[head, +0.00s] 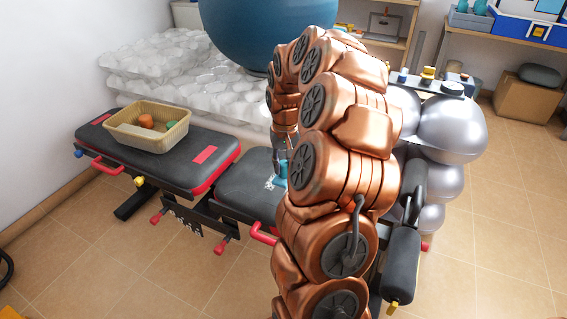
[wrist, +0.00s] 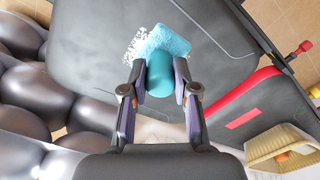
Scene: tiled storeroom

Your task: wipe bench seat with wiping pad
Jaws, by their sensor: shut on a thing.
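The black bench seat (head: 240,190) is the padded section in the middle of the bench, partly hidden behind my copper arm in the head view. It fills much of the wrist view (wrist: 85,45). My gripper (wrist: 160,80) is shut on the teal handle of the wiping pad (wrist: 168,40), above the seat. The pad lies against or just over the seat surface; I cannot tell whether it touches. A patch of white marks (wrist: 138,44) shows on the seat beside the pad. In the head view only a bit of the pad (head: 281,170) shows beside my arm.
A beige basket (head: 120,128) with an orange and a green item stands on the bench's left pad (head: 205,165). Silver balls (head: 445,130) are close on the right. A blue ball (head: 240,40) rests behind on white wrapped blocks (head: 160,80). Floor in front is clear.

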